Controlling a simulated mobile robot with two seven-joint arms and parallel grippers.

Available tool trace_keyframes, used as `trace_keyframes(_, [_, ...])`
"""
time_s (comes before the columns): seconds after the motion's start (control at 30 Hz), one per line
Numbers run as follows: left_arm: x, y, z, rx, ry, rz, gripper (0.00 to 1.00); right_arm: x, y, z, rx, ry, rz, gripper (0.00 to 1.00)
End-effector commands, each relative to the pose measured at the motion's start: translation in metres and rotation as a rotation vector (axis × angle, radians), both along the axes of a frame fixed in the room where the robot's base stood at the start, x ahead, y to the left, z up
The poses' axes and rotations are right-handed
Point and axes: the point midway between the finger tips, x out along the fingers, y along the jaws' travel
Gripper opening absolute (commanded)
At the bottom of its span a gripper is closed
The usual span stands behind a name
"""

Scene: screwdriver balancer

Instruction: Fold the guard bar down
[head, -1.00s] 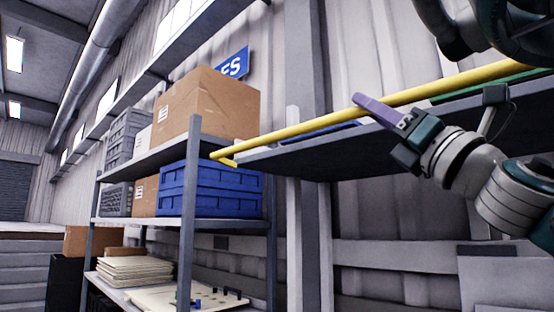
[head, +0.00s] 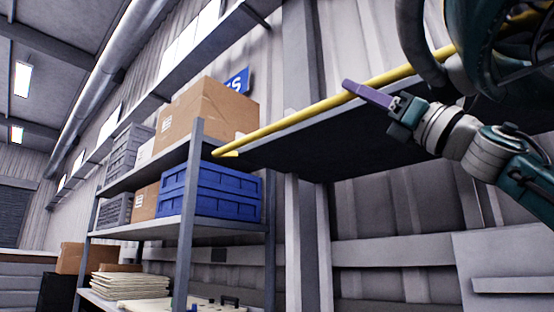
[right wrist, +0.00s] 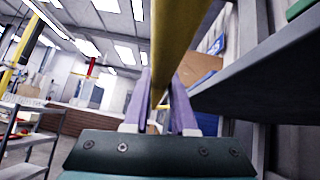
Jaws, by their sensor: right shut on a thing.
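The yellow guard bar (head: 290,122) runs along the front edge of the dark shelf board (head: 340,150) in the head view. It slants up to the right, with a short bent end at the left. My right gripper (head: 348,86), with purple fingers, is shut on the bar. In the right wrist view the bar (right wrist: 172,40) passes between the two fingers (right wrist: 160,98). The bar's right part is hidden behind my arm. My left gripper is not in view.
A grey rack left of the board holds a cardboard box (head: 212,108) and a blue crate (head: 225,190). Its post (head: 186,230) stands near the bar's left end. A corrugated wall lies behind.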

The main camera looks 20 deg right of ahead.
Motion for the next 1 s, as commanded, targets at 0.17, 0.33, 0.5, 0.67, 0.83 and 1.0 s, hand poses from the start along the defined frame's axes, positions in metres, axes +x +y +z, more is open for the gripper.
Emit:
trace_keyframes(0.17, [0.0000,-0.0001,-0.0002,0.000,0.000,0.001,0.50,0.0007,0.0002,-0.0013,-0.001,0.003,0.002,0.00])
trace_keyframes(0.33, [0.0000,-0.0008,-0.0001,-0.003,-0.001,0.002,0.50,0.0007,0.0001,-0.0014,0.000,0.003,0.001,0.00])
trace_keyframes(0.5, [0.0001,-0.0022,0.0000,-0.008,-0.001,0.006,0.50,0.0007,0.0000,-0.0013,0.000,0.003,0.001,0.33])
trace_keyframes(0.67, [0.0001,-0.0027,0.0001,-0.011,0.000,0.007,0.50,0.0005,-0.0001,-0.0010,0.002,0.002,0.001,0.51])
trace_keyframes(0.83, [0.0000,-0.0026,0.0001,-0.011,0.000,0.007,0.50,0.0003,-0.0003,-0.0006,0.001,0.001,0.000,0.54])
trace_keyframes(1.0, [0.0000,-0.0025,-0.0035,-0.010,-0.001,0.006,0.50,-0.0018,-0.0017,-0.0047,0.001,0.001,-0.002,0.54])
